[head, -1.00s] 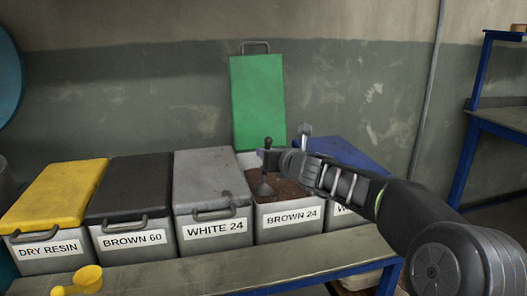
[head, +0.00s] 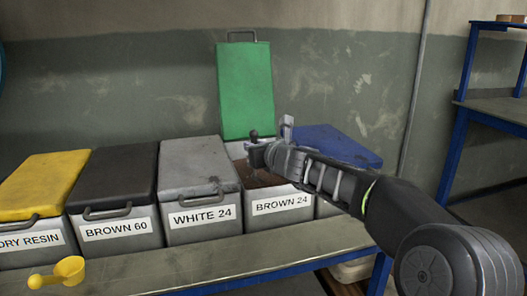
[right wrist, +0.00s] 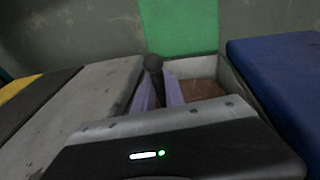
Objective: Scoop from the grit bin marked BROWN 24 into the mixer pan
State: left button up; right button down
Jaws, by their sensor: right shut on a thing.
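The bin marked BROWN 24 (head: 283,205) is open, with its green lid (head: 246,92) raised against the wall. Brown grit (head: 262,181) shows inside it, and also in the right wrist view (right wrist: 203,89). My right gripper (head: 257,154) is over the bin's opening, shut on a dark tool whose round-topped handle (head: 254,135) stands up between the fingers. The handle top also shows in the right wrist view (right wrist: 153,62). The tool's lower end is hidden, so I cannot tell how deep it sits. The mixer pan and my left gripper are not in view.
A blue-lidded bin (head: 335,146) is on the right. Blue shelving (head: 456,150) stands at far right.

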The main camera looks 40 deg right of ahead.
jog(key=d, duration=0.5)
jog(key=a+r+n+p, duration=0.1)
jog(key=r, duration=0.2)
jog(key=a+r+n+p, duration=0.1)
jog(key=r+p, duration=0.1)
jog(key=r, duration=0.1)
jog(key=a+r+n+h+p, duration=0.1)
jog(key=a+r, duration=0.1)
jog(key=r, duration=0.2)
jog(key=shift+r+n+t, duration=0.1)
jog(key=shift+n+t, duration=0.3)
jog(key=shift+a+f+n+b, duration=0.35)
jog(key=shift+a+b, duration=0.2)
jog(key=shift+b, duration=0.3)
jog(key=shift+a+r+n+t+h+b, duration=0.2)
jog(key=shift+a+r+n+b, duration=0.2)
jog(key=shift+a+n, duration=0.2)
jog(key=shift+a+r+n+t+h+b, duration=0.1)
jog(key=shift+a+r+n+h+b, duration=0.1)
jog(key=shift+a+r+n+b, duration=0.35)
jog(key=shift+a+f, duration=0.1)
jog(key=shift+f, duration=0.05)
